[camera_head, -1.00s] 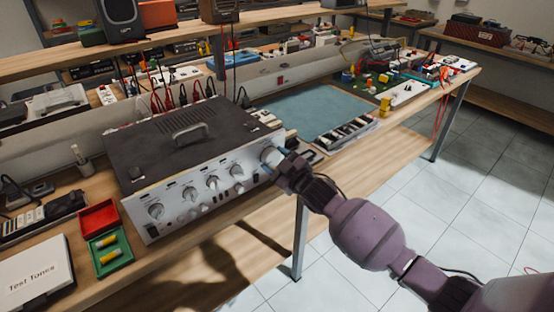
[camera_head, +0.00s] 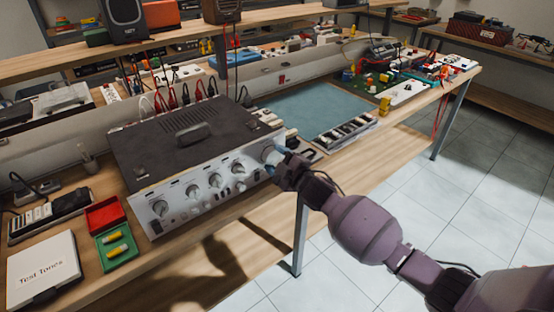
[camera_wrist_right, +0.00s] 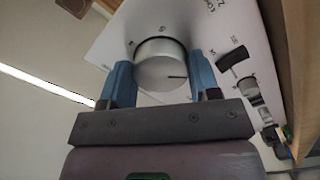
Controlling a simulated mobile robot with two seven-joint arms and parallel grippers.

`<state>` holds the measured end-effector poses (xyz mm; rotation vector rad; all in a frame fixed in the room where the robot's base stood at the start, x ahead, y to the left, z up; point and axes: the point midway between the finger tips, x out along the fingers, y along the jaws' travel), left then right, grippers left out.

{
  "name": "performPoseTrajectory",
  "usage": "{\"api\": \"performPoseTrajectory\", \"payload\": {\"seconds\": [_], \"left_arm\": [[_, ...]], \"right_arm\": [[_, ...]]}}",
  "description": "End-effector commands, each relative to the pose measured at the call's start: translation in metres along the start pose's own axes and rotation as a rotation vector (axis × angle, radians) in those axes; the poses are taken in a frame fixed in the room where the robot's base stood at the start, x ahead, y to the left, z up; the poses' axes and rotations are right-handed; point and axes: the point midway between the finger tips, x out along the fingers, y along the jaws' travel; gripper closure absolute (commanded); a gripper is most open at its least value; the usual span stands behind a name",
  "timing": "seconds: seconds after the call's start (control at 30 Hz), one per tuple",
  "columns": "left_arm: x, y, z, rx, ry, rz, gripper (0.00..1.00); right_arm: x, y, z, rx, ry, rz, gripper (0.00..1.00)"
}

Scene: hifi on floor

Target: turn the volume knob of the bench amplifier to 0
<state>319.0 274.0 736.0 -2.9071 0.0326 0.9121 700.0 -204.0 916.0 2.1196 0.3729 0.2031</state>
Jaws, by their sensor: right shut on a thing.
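The bench amplifier (camera_head: 185,165) is a dark box with a carry handle on top and a silver front panel. It stands on the wooden bench. Its large volume knob (camera_head: 268,153) is at the right end of the panel. In the right wrist view the knob (camera_wrist_right: 160,68) is a pale cylinder with a dark pointer line towards the picture's right. Scale marks around it are only partly readable. My right gripper (camera_head: 279,159) reaches the knob from the front right. Its blue fingers (camera_wrist_right: 162,80) stand on both sides of the knob, shut on it. My left gripper is out of view.
Smaller knobs (camera_head: 215,180) line the panel left of the volume knob. Red and green trays (camera_head: 118,247) and a Test Tones box (camera_head: 42,270) are at the left. A blue-green mat (camera_head: 315,108) lies right of the amplifier. The floor in front of the bench is clear.

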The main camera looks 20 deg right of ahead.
Motion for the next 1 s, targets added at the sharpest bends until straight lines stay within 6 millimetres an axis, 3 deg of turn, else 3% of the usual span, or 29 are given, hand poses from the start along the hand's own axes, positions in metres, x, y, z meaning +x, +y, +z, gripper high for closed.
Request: {"api": "performPoseTrajectory", "payload": {"seconds": [0.23,0.27,0.43,0.77,1.0], "left_arm": [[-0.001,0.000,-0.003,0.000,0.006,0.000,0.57],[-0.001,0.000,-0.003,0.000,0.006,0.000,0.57],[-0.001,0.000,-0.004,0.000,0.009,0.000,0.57],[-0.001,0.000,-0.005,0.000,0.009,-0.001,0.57],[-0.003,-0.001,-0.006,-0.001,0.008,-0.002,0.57]], "right_arm": [[0.000,0.000,0.000,-0.004,0.001,0.000,0.67],[0.000,0.000,0.000,-0.004,0.000,0.000,0.42],[0.000,0.000,0.000,-0.002,0.000,0.000,0.18],[-0.003,0.000,0.000,-0.001,0.000,0.000,0.18],[-0.032,0.001,0.000,-0.001,0.000,0.000,0.18]]}}
